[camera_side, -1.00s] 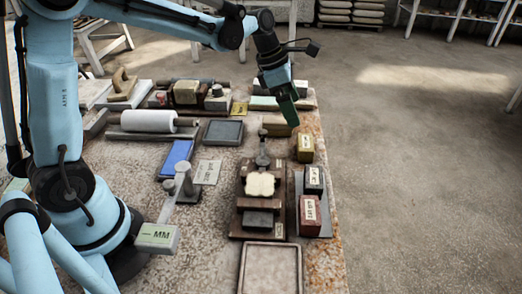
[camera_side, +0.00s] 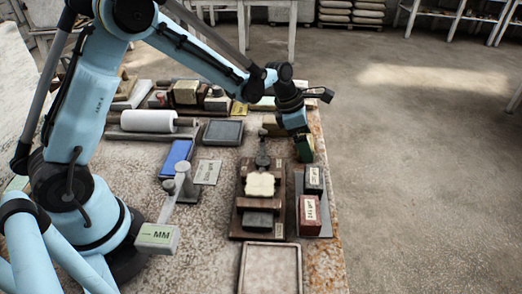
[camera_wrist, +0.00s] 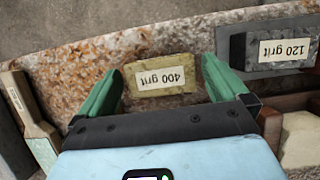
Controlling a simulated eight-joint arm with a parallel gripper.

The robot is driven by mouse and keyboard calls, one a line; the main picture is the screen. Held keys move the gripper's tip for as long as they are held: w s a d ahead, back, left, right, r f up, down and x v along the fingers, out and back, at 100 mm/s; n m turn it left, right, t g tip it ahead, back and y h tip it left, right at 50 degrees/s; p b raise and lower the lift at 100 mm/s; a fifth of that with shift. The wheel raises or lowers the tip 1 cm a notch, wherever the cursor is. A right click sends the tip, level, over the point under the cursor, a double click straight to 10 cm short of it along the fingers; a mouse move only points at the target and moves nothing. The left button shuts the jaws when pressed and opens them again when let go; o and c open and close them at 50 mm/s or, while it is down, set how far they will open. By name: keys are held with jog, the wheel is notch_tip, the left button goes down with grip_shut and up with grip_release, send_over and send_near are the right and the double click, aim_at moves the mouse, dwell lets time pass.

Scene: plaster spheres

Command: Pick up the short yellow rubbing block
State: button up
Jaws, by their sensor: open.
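The short yellow rubbing block (camera_wrist: 163,87), labelled "400 grit", lies on the stone table top in the wrist view. My gripper (camera_wrist: 165,70) is open, with one green finger to the left of the block and one to the right. Gaps show between the fingers and the block's ends. In the side view my gripper (camera_side: 304,150) is low at the table's right edge, over the block's place, and hides most or all of it. I cannot tell how far the fingertips are above the table.
A dark block (camera_side: 314,180) labelled "120 grit" and a red block (camera_side: 310,213) stand on a dark plate nearby. A wooden stand (camera_side: 246,190) holding a cream piece is to their left. A wooden-handled tool (camera_wrist: 26,105) lies left in the wrist view. Bare floor is beyond the edge.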

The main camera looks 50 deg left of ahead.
jog(key=shift+w+d+f, duration=0.15)
jog(key=shift+f, duration=0.3)
jog(key=c, duration=1.1)
jog(key=shift+o, duration=0.2)
jog(key=shift+r, duration=0.1)
jog(key=shift+r, duration=0.4)
jog(key=r, duration=0.3)
jog(key=shift+s+d+r, duration=0.35)
jog(key=shift+d+r, duration=0.05)
jog(key=s+d+r, duration=0.6)
jog(key=d, duration=0.2)
jog(key=shift+s+d, duration=0.2)
jog(key=shift+d, duration=0.05)
jog(key=shift+r, duration=0.1)
